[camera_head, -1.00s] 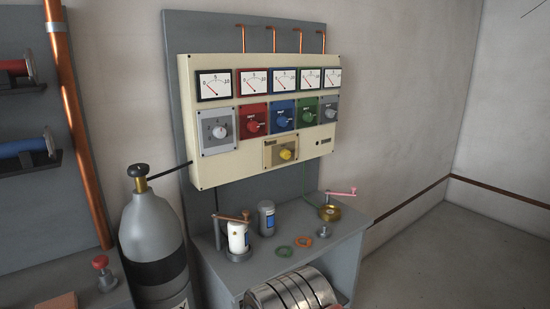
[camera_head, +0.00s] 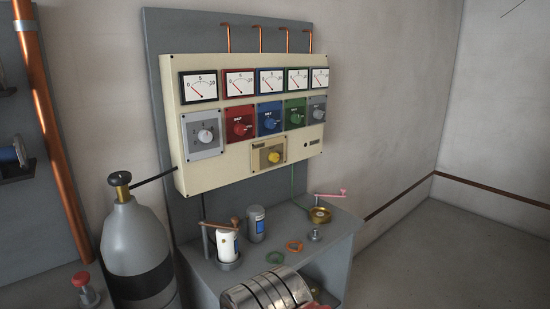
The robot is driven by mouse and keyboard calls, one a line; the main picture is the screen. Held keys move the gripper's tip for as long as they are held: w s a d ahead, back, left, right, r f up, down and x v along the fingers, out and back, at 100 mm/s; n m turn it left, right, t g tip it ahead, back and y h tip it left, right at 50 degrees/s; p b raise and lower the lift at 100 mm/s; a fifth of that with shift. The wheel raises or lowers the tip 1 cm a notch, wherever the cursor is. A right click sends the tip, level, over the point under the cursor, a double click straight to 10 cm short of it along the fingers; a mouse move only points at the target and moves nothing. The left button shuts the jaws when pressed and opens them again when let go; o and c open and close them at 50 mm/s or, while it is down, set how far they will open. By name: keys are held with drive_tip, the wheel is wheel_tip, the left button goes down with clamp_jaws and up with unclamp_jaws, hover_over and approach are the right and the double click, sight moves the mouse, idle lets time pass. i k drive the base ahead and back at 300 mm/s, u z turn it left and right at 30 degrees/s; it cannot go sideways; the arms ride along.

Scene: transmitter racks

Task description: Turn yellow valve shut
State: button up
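A yellow knob (camera_head: 275,155) sits on a yellow-beige plate (camera_head: 259,157) at the lower middle of the cream control panel (camera_head: 205,165). The knob's exact turning position is too small to read. A grey gas cylinder (camera_head: 136,245) stands left of the panel, with a black and brass valve top (camera_head: 120,180). My gripper is not in view, and nothing is seen touching the yellow knob.
Red (camera_head: 240,127), blue (camera_head: 270,122) and green (camera_head: 295,116) knobs sit above it, under several gauges. Below, a grey bench (camera_head: 340,240) holds canisters, cranks and rings. A banded metal drum (camera_head: 262,294) is at the front. The floor at right is clear.

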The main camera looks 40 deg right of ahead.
sight(274, 157)
drive_tip(key=i, duration=0.85)
